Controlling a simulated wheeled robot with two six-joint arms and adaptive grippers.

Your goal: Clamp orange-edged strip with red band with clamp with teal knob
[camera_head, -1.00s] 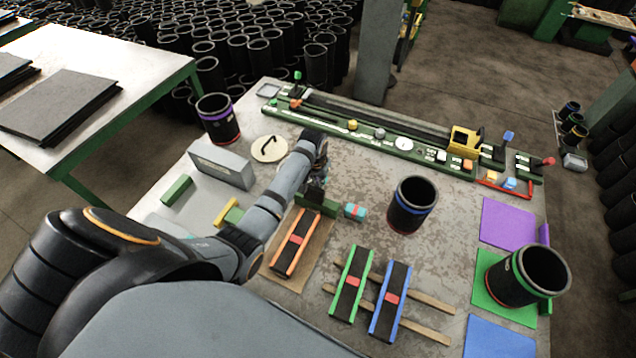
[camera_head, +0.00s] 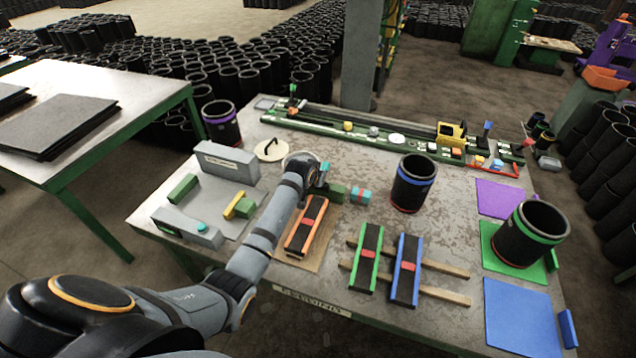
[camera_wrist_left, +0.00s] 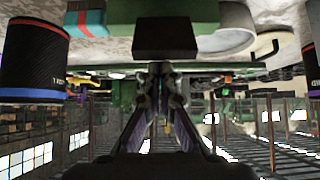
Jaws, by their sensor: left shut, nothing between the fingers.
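The orange-edged black strip (camera_head: 313,208) with a red band lies on a brown board, upright in the head view. A green clamp body (camera_head: 335,191) stands at the strip's far end. A teal knob (camera_head: 325,165) shows above it, just right of my left wrist. I cannot tell whether the clamp's arm presses on the strip. My left gripper is mostly hidden behind its wrist in the head view. In the left wrist view its fingers (camera_wrist_left: 160,75) are shut with nothing between them. My right gripper is out of view.
Green-edged (camera_head: 366,258) and blue-edged (camera_head: 407,270) strips lie on wooden slats to the right. A grey block (camera_head: 226,162) stands left.

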